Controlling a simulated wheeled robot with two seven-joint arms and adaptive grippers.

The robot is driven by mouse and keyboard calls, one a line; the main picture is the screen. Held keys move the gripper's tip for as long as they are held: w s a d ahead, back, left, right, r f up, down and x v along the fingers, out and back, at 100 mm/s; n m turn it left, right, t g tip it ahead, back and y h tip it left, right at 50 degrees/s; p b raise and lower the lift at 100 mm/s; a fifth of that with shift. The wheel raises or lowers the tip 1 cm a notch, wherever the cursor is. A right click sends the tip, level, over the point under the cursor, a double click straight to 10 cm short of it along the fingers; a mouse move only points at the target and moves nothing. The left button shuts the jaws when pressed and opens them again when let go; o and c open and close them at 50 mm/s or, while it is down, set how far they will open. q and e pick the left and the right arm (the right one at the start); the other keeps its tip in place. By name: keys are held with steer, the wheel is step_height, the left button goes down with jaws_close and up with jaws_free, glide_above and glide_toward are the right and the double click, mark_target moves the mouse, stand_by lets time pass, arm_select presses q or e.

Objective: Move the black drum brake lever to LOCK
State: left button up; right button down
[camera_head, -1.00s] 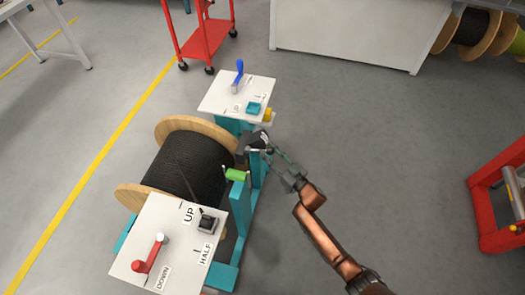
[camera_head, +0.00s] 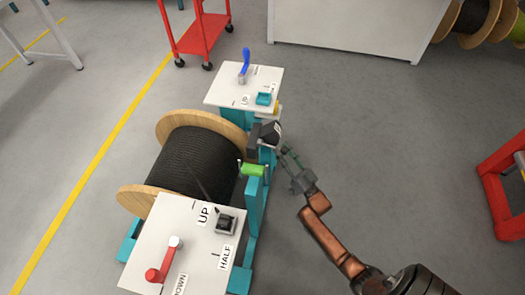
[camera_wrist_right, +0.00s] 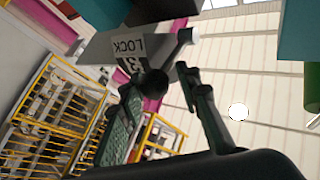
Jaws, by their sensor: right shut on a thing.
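The black cable drum (camera_head: 198,165) with wooden flanges sits in a teal stand. A dark brake box (camera_head: 266,133) is on the stand's right side. My right gripper (camera_head: 282,149) reaches it from the right. In the right wrist view, a grey plate with a LOCK label (camera_wrist_right: 128,46) is just beyond my fingers (camera_wrist_right: 168,98). The black lever knob (camera_wrist_right: 152,83) is between the fingers, and my right gripper is shut on it. The lever's exact angle cannot be told. My left gripper is not in view.
A white panel (camera_head: 150,232) with a red lever (camera_head: 163,262) and UP, HALF labels is in front. A second panel (camera_head: 235,95) with a blue lever (camera_head: 244,66) is behind. A green handle (camera_head: 253,170) is close below the brake box. Open floor lies right.

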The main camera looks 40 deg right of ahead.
steer(key=f, duration=0.1)
steer(key=w+f, duration=0.1)
steer(key=a+f, duration=0.1)
steer(key=f, duration=0.1)
steer(key=shift+w+b, duration=0.3)
steer(key=shift+b, duration=0.05)
steer(key=shift+w, duration=0.1)
steer(key=shift+a+r, duration=0.1)
steer(key=shift+r, duration=0.05)
steer(key=c, duration=1.6)
jaws_free()
steer(key=shift+w, duration=0.1)
steer(key=shift+o, duration=0.8)
steer(key=v, duration=1.2)
